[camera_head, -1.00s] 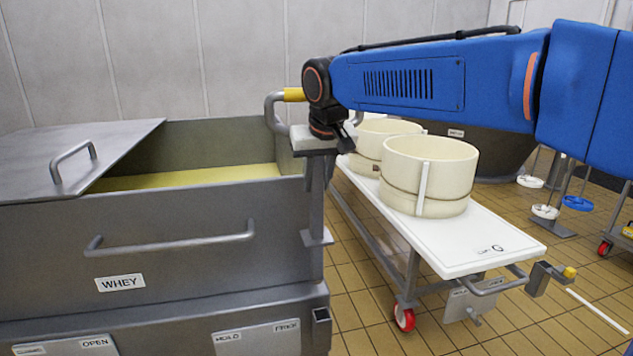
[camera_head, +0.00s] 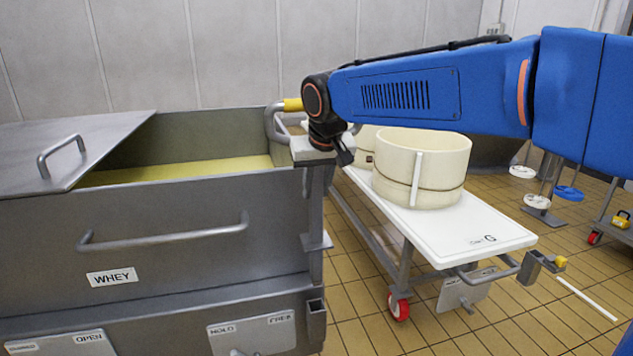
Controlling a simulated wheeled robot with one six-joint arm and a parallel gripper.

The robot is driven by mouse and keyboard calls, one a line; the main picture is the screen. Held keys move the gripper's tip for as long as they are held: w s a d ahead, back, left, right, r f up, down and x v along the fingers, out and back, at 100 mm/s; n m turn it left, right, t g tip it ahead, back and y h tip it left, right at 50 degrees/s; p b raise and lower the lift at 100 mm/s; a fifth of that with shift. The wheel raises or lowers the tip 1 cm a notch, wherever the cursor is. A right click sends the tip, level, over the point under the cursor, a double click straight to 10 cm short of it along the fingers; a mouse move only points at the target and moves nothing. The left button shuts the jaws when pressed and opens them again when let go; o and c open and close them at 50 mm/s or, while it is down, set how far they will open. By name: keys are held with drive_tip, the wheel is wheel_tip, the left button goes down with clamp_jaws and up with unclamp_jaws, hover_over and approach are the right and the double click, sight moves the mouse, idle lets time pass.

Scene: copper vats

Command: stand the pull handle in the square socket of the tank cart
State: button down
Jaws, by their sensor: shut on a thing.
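The tank cart (camera_head: 170,260) is a grey metal vat labelled WHEY, on the left, with yellowish liquid inside. Its small square socket (camera_head: 316,306) sits at the lower front right corner, with a dark opening on top. My gripper (camera_head: 325,155) is shut on the grey pull handle (camera_head: 315,205) near its top. The handle hangs about upright, with a bent tube and yellow grip at the upper left and a flat plate lower down. The plate is above the socket in the picture, apart from it. The fingertips are partly hidden, and I cannot tell the depth offset.
A white-topped cart (camera_head: 465,235) with cream round moulds (camera_head: 420,165) stands close on the right. A lid (camera_head: 75,150) covers the vat's left part. Tiled floor (camera_head: 370,325) is clear in front.

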hover_over(316, 232)
drive_tip(key=w, duration=0.1)
drive_tip(key=shift+w+f, duration=0.2)
drive_tip(key=shift+f, duration=6.25)
